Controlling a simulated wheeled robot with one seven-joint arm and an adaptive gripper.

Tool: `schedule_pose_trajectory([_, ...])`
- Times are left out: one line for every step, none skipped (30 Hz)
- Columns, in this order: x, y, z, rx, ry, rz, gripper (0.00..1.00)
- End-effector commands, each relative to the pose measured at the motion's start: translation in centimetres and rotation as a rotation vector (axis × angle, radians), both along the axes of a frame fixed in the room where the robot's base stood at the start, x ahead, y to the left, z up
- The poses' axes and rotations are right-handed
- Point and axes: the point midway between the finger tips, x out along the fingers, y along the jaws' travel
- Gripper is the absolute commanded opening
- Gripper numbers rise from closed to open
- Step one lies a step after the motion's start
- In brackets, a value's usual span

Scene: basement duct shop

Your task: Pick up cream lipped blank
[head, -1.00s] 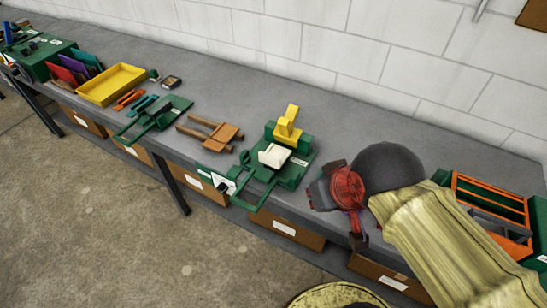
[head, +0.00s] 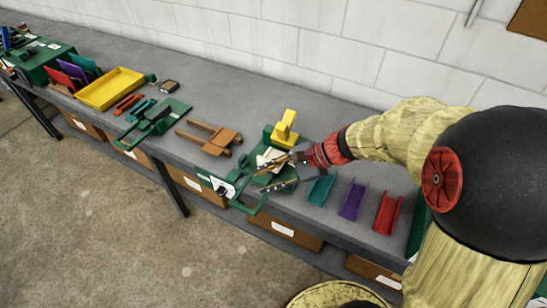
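The cream lipped blank (head: 267,157) sits on the green bending machine (head: 256,187) in the middle of the bench. It is partly covered by my gripper in the head view. My gripper (head: 263,179) reaches in from the right, with its two fingers spread apart. The upper finger overlaps the blank in the picture; I cannot tell whether it touches. Nothing shows held between the fingers.
A yellow block (head: 285,128) stands behind the blank on the machine. Teal (head: 321,188), purple (head: 353,200) and red (head: 387,213) channel pieces lie right of it. A brown wooden fixture (head: 215,138) is to the left. The white wall bounds the bench.

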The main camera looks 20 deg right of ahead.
Motion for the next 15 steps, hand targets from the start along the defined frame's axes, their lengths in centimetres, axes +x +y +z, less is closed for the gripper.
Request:
schedule_pose_trajectory([1.9,-1.1,-1.4,0.101,0.063,-0.116,0.30])
schedule_pose_trajectory([3.1,-1.8,-2.1,0.161,0.093,-0.185,0.30])
schedule_pose_trajectory([4.5,-2.8,-3.0,0.236,0.128,-0.274,0.30])
schedule_pose_trajectory([5.4,-3.6,-3.7,0.288,0.153,-0.336,0.30])
schedule_pose_trajectory([6.3,-4.4,-4.4,0.334,0.173,-0.394,0.30])
schedule_pose_trajectory([7.3,-5.5,-5.3,0.391,0.198,-0.465,0.30])
schedule_pose_trajectory([7.9,-6.2,-5.8,0.427,0.211,-0.510,0.30])
schedule_pose_trajectory([8.4,-6.9,-6.4,0.459,0.224,-0.552,0.30])
schedule_pose_trajectory([8.9,-7.7,-7.0,0.495,0.237,-0.598,0.30])
schedule_pose_trajectory([9.2,-8.2,-7.4,0.516,0.246,-0.626,0.30])
schedule_pose_trajectory([9.5,-8.7,-7.7,0.533,0.251,-0.649,0.30])
schedule_pose_trajectory([9.8,-9.1,-8.1,0.551,0.256,-0.672,0.30])
schedule_pose_trajectory([9.9,-9.3,-8.3,0.560,0.260,-0.684,0.30])
schedule_pose_trajectory([10.1,-9.3,-8.4,0.567,0.262,-0.692,0.30])
schedule_pose_trajectory([10.3,-9.3,-8.6,0.571,0.263,-0.699,0.30])
